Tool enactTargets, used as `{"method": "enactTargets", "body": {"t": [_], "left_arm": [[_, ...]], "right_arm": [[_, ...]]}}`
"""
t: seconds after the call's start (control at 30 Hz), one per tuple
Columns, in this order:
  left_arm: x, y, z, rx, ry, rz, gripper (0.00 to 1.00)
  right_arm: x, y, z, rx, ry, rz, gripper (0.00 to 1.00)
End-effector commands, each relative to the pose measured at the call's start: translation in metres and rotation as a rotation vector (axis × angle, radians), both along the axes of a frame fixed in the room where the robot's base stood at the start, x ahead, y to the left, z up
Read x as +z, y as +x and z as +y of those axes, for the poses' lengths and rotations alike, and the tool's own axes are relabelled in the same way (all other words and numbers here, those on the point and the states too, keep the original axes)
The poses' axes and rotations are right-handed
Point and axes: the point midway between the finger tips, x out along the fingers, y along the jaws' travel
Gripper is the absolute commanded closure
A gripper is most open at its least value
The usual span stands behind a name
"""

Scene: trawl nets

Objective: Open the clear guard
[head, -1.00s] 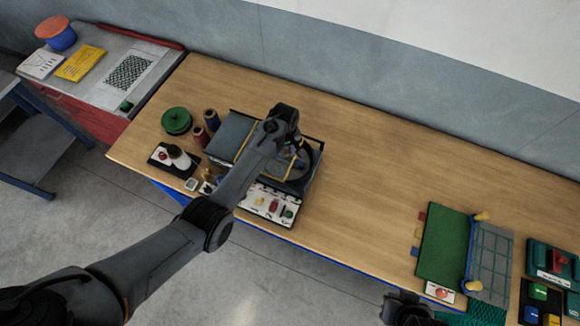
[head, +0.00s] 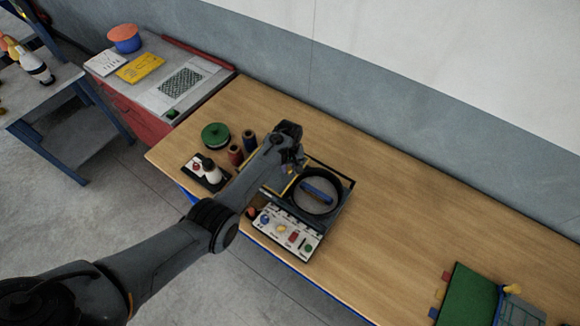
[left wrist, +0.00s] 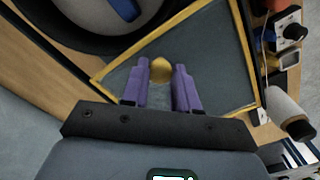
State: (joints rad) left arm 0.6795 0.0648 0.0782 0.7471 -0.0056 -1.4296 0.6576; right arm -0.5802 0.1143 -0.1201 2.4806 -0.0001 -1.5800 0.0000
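The clear guard (left wrist: 215,55) is a greyish panel with a yellow edge in the left wrist view. In the head view only a yellow strip of it (head: 291,186) shows beside my left arm, which hides the rest. My left gripper (head: 298,160) is above the machine's back left side in the head view. The dark round ring (head: 318,191) with a blue bar inside lies to its right, uncovered. My right gripper is out of view.
A control panel (head: 285,234) with coloured buttons fronts the machine. Two spools (head: 242,147), a green round item (head: 215,135) and a tray with a white bottle (head: 210,171) stand left of it.

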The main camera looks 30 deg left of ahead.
Motion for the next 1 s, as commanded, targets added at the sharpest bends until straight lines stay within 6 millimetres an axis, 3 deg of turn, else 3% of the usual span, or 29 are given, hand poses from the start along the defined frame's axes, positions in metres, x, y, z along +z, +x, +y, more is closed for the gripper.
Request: {"method": "enactTargets", "body": {"t": [0.03,0.17,0.57,1.0], "left_arm": [[0.0,0.0,0.0,0.0,0.0,-0.001,0.64],[0.0,0.0,0.0,0.0,0.0,-0.001,0.45],[0.005,0.0,-0.001,0.0,0.0,-0.001,0.45],[0.071,0.001,-0.001,0.0,0.001,-0.004,0.45]], "right_arm": [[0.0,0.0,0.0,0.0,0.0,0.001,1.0],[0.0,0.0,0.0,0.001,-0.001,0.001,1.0],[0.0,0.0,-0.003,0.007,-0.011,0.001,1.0],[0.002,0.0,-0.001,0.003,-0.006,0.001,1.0]]}}
